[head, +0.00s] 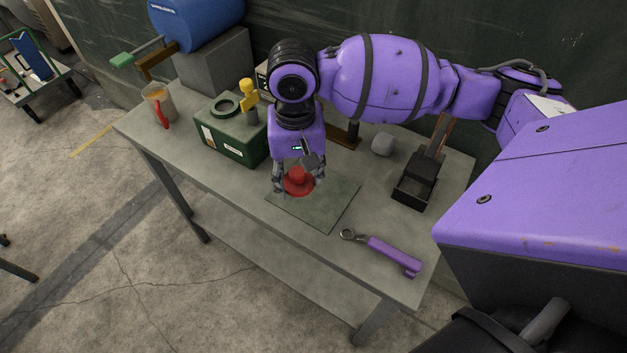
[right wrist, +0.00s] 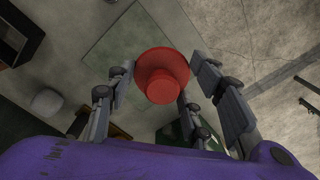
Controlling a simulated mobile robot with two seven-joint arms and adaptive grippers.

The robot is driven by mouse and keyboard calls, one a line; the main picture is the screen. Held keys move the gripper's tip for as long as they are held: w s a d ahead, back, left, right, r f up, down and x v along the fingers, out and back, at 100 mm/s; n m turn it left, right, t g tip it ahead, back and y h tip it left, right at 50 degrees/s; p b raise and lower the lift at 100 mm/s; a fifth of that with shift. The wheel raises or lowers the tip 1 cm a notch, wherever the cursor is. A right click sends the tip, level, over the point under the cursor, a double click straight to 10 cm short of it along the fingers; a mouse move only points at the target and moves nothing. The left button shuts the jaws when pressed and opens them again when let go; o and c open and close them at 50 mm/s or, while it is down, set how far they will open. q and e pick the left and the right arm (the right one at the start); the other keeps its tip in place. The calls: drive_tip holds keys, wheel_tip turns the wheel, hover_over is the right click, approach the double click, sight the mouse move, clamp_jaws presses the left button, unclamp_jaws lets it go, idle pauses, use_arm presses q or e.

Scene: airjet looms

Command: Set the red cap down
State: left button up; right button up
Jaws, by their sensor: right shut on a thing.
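The red cap (head: 299,182) has a wide round brim and a raised middle. My right gripper (head: 298,187) points down over the table with its fingers on both sides of the cap, shut on it. In the right wrist view the cap (right wrist: 163,76) sits between the fingers, brim away from the palm. A flat grey-green mat (head: 330,205) lies on the table, and the cap overlaps its far left part. I cannot tell whether the cap touches the mat or hangs just above it. My left gripper is not in view.
On the grey table (head: 225,190) stand a green box (head: 232,146) with a ring on top, a jug with a red handle (head: 160,104), a grey lump (head: 382,144) and a black tray (head: 411,190). A purple-handled tool (head: 393,255) lies near the front right. The mat's right part is clear.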

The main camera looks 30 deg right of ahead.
hover_over(314, 192)
drive_tip(key=f, duration=0.5)
drive_tip(key=shift+s+a+f+b, duration=0.2)
drive_tip(key=shift+f+b, duration=0.15)
drive_tip(key=shift+f, duration=0.05)
drive_tip(key=shift+w+d+f, duration=0.1)
drive_tip(key=shift+f, duration=0.8)
drive_tip(key=shift+w+d+f, duration=0.1)
drive_tip(key=shift+f, duration=0.75)
drive_tip(key=shift+f, duration=0.15)
drive_tip(key=o, duration=1.2)
drive_tip(key=shift+c, duration=0.2)
wheel_tip(314, 192, up, 12)
drive_tip(key=shift+r+p, duration=0.2)
drive_tip(key=shift+p, duration=0.2)
drive_tip(key=shift+s, duration=0.1)
